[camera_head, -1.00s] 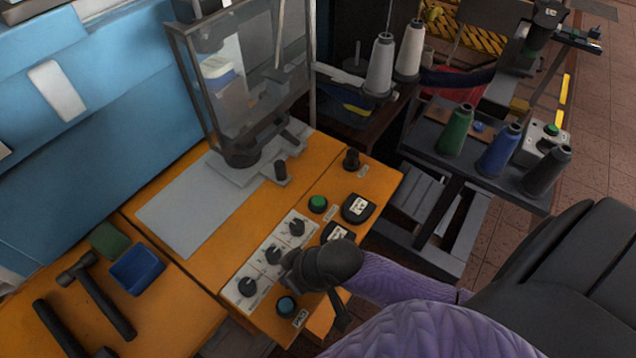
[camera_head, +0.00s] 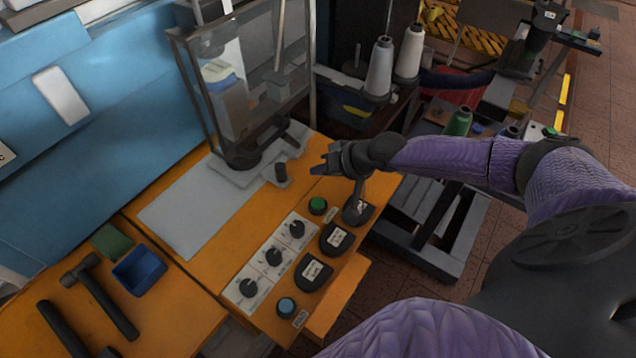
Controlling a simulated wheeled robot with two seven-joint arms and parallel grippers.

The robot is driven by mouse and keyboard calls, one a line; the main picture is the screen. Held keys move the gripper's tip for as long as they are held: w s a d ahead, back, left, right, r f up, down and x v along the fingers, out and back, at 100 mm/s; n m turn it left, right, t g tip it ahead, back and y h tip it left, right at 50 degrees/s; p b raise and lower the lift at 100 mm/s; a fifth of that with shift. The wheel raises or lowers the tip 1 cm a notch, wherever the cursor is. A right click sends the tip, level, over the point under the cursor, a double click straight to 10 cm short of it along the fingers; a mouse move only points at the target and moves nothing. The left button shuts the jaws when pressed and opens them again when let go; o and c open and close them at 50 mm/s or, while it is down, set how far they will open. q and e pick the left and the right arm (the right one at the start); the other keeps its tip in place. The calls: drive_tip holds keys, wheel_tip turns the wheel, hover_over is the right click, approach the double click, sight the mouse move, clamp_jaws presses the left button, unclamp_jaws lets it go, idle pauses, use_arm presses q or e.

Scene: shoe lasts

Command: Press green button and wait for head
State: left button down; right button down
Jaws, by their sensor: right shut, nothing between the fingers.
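The green button (camera_head: 318,205) sits on the orange machine table (camera_head: 215,258), left of the black gauges and above the knob panel. My right gripper (camera_head: 322,168) hangs above the table, up and slightly right of the green button in the picture, apart from it. It is shut and empty, with its fingers pointing left. The machine head behind the clear guard (camera_head: 262,85) stands at the back, with a dark round base (camera_head: 243,158) below it. My left gripper is not in view.
A white panel with black knobs (camera_head: 273,256) and a blue button (camera_head: 287,306) lie in front of the green button. Black gauges (camera_head: 336,238) are beside them. A hammer (camera_head: 100,295) and a blue tray (camera_head: 139,271) lie at left. Thread cones (camera_head: 379,68) stand behind.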

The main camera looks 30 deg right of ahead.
sight(313, 201)
wheel_tip(313, 201, down, 9)
drive_tip(key=b, duration=0.7)
drive_tip(key=shift+b, duration=0.4)
drive_tip(key=shift+r, duration=0.1)
idle(0.9)
drive_tip(key=shift+f, duration=0.4)
drive_tip(key=shift+f+b, duration=0.5)
drive_tip(key=shift+b, duration=0.15)
idle(0.6)
drive_tip(key=shift+r+p, duration=0.85)
drive_tip(key=shift+r, duration=0.1)
